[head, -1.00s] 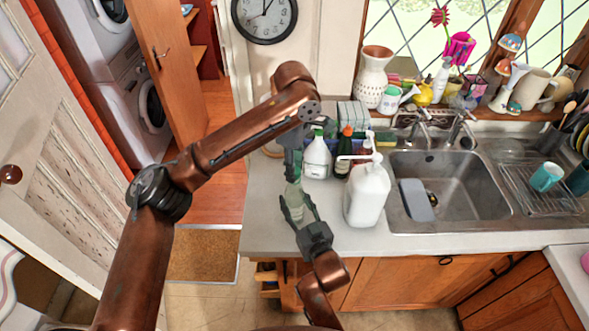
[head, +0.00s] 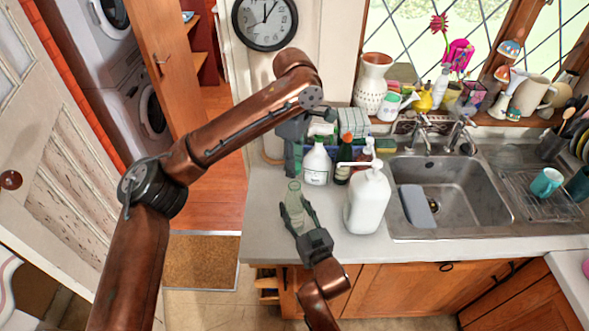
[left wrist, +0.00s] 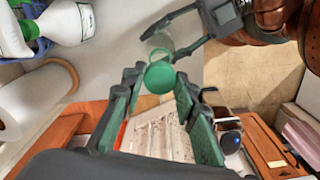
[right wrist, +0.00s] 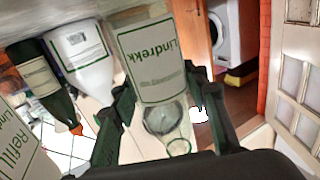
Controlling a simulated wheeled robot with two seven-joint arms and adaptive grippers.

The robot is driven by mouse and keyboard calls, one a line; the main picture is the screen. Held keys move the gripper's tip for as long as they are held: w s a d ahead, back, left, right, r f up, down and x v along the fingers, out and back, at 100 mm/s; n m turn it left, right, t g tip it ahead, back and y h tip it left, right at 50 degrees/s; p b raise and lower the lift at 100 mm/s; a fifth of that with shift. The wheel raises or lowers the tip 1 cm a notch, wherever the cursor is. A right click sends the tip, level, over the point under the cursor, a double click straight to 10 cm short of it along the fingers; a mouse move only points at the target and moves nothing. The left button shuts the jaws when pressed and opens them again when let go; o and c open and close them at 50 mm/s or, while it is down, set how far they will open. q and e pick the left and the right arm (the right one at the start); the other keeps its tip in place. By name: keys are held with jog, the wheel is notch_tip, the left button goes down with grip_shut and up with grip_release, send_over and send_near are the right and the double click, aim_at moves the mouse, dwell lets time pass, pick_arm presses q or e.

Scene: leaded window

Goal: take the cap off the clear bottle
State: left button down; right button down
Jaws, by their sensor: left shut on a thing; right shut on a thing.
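The clear bottle (head: 294,206) stands near the front left of the counter, and its label shows in the right wrist view (right wrist: 152,55). My right gripper (head: 297,212) is shut around its body; the fingers flank it in the right wrist view. The bottle's mouth (right wrist: 178,147) looks open, with no cap on it. My left gripper (head: 293,172) is above and slightly behind the bottle, its fingers pointing down. It is shut on the green cap (left wrist: 160,77), which sits between its fingertips, apart from the bottle. The cap is hard to make out in the head view.
A white pump bottle (head: 367,200) stands close right of the clear bottle. A white bottle (head: 317,164) and a dark bottle (head: 343,162) stand behind. The sink (head: 462,190) is further right. The counter front-left (head: 262,225) is clear.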

jog(key=c, duration=1)
grip_release()
jog(key=shift+c, duration=0.2)
